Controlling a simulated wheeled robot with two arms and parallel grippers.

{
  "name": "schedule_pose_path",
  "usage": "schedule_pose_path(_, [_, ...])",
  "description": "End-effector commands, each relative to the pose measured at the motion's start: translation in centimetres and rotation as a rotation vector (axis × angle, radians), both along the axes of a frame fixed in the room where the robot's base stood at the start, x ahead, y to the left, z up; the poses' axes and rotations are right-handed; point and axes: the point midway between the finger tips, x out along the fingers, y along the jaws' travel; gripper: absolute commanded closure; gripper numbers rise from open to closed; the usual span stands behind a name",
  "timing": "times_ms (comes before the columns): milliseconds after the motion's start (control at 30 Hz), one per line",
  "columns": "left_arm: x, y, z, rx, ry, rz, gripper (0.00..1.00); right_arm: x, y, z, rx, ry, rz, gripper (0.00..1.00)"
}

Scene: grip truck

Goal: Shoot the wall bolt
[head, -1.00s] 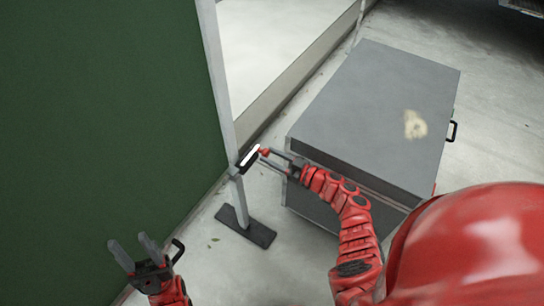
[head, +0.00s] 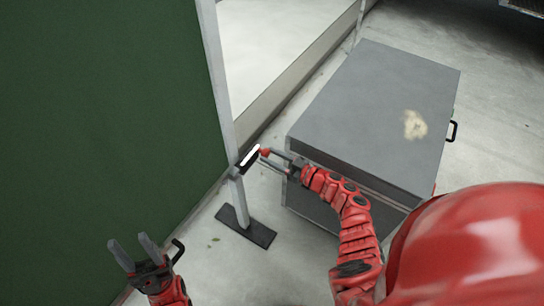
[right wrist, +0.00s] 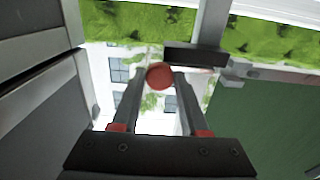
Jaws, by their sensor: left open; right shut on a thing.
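The wall bolt (head: 249,159) is a small dark fitting with a bright white strip, mounted on a grey upright post at the edge of the green panel. It carries a red knob (head: 265,151). My right gripper (head: 263,156) reaches in from the right and is shut on the knob. In the right wrist view the round red knob (right wrist: 160,75) sits between the two fingertips, with a dark bar of the bolt (right wrist: 195,55) just beyond. How far the bolt is slid cannot be told. My left gripper (head: 131,247) is open and empty at the lower left.
The grey post (head: 221,85) stands on a dark foot plate (head: 246,227) on the floor. A large green panel (head: 100,120) fills the left. A grey case (head: 375,105) with a black handle stands right of the post, close to my right arm. Bare floor lies around the foot.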

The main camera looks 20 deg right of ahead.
Motion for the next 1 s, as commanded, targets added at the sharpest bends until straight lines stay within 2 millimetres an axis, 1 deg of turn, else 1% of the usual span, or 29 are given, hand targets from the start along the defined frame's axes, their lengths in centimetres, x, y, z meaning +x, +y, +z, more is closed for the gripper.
schedule_pose_path(167, [0.0, 0.0, 0.3, 0.0, 0.0, 0.0, 0.5, -0.1, 0.1, 0.1, 0.0, 0.001, 0.0, 1.0])
schedule_pose_path(267, [0.0, 0.0, 1.8, 0.0, 0.0, 0.0, 0.5, -0.9, 1.1, 0.5, 0.002, 0.004, 0.002, 1.0])
schedule_pose_path(333, [0.0, 0.0, 2.9, 0.0, 0.0, 0.0, 0.5, -1.8, 2.1, 0.6, 0.001, 0.005, 0.004, 1.0])
schedule_pose_path(400, [0.0, 0.0, 3.8, 0.0, 0.0, 0.0, 0.5, -2.5, 3.1, 0.6, 0.0, 0.003, 0.004, 1.0])
schedule_pose_path(467, [0.0, 0.0, 4.2, 0.0, 0.0, 0.0, 0.5, -3.0, 3.7, 0.5, 0.0, 0.003, 0.004, 1.0])
schedule_pose_path(600, [0.0, 0.0, 4.3, 0.0, 0.0, 0.0, 0.5, -3.5, 4.3, 0.1, -0.001, 0.001, 0.001, 1.0])
schedule_pose_path(833, [0.0, 0.0, 4.2, 0.0, 0.0, 0.0, 0.5, -3.5, 4.4, -0.1, 0.0, 0.0, 0.004, 1.0])
schedule_pose_path(867, [0.0, 0.0, 4.2, 0.0, 0.0, 0.0, 0.5, -3.5, 4.4, -0.1, 0.0, 0.0, 0.005, 0.51])
schedule_pose_path(900, [0.0, 0.0, 4.2, 0.0, 0.0, 0.0, 0.5, -3.5, 4.5, -0.1, 0.001, 0.001, 0.005, 0.43])
schedule_pose_path(1000, [0.0, 0.0, 4.2, 0.0, 0.0, 0.0, 0.5, -3.4, 4.4, -0.1, 0.0, 0.0, 0.004, 0.26])
